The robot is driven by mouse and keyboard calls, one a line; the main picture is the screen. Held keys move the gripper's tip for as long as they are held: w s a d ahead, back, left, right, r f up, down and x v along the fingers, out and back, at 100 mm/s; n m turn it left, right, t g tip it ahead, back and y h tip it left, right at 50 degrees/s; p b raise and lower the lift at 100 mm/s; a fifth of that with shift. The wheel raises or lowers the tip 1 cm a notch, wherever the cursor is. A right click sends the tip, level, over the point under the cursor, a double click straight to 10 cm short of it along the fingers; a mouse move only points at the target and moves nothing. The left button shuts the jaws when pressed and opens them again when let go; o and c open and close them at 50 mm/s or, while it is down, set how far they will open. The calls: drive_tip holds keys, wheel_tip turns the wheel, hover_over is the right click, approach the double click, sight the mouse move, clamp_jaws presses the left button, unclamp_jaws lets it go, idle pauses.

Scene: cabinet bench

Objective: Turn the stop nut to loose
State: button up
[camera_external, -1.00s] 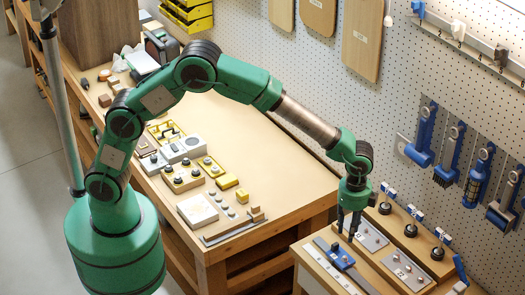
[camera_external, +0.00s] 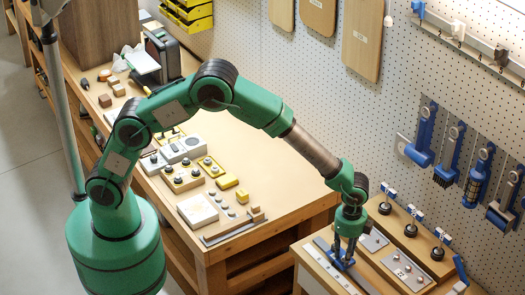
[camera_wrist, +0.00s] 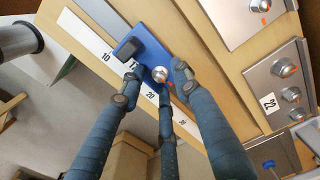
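A blue sliding block (camera_wrist: 140,48) sits on a white scale strip (camera_wrist: 87,40) marked with numbers. It carries a black raised part (camera_wrist: 125,50) and a small silver round knob (camera_wrist: 160,74), which seems to be the stop nut. My gripper (camera_wrist: 157,88) has its three fingers spread around the knob, with gaps visible between fingertips and knob; I cannot tell if any finger touches it. In the external view, my gripper (camera_external: 346,241) points down at the blue block (camera_external: 341,262) and partly hides it. The knob is hidden there.
Several black knobs with blue-topped tags (camera_external: 411,230) line the bench's back. A larger wooden table (camera_external: 250,140) with small parts lies to the left.

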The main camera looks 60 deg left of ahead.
clamp_jaws()
